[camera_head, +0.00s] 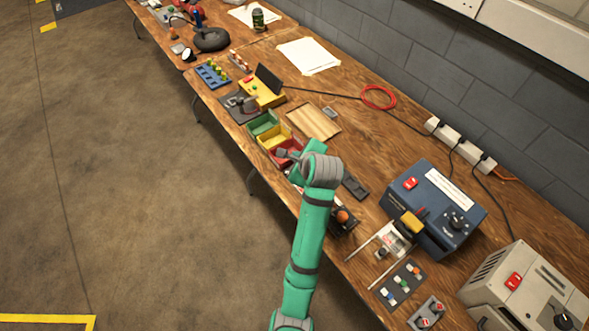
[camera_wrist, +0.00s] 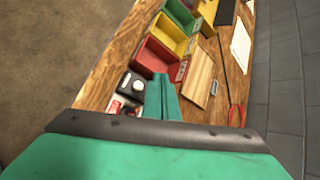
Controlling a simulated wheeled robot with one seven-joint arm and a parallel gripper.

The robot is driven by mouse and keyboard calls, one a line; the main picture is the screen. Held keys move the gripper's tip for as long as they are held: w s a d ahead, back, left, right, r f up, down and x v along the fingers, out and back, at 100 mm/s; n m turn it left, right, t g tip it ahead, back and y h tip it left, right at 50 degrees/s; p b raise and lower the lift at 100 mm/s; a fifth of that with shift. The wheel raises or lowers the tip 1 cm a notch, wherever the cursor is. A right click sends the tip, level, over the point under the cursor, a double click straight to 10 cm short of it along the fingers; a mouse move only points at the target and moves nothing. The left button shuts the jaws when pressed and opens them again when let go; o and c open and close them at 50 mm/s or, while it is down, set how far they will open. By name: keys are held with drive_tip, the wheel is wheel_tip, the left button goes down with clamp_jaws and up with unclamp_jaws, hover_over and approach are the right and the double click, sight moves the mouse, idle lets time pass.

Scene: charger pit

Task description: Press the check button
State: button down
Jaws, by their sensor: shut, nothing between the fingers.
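My gripper (camera_wrist: 160,80) is shut and empty, with its green fingers reaching over the bench in the wrist view. In the wrist view a dark box with a round white button (camera_wrist: 138,85) lies just left of the fingers, close to the red bin; I cannot tell if they touch. In the head view my gripper (camera_head: 300,153) is over the bins' near end, and my arm hides what lies beneath. A yellow box (camera_head: 262,92) with a dark raised panel and small coloured buttons stands farther along the bench. No label shows which is the check button.
Green, yellow and red bins (camera_head: 265,138) line the bench's left edge beside a wooden tray (camera_head: 313,123). A blue power unit (camera_head: 433,210) and a grey unit (camera_head: 525,290) stand at the right. A red cable coil (camera_head: 378,97) lies near the wall. Floor at left is clear.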

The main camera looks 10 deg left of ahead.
drive_tip(key=shift+f, duration=2.2)
drive_tip(key=shift+f, duration=0.2)
drive_tip(key=shift+f, duration=0.25)
drive_tip(key=shift+f, duration=0.4)
idle(1.0)
drive_tip(key=shift+r, duration=0.85)
wheel_tip(320, 180, up, 5)
idle(0.8)
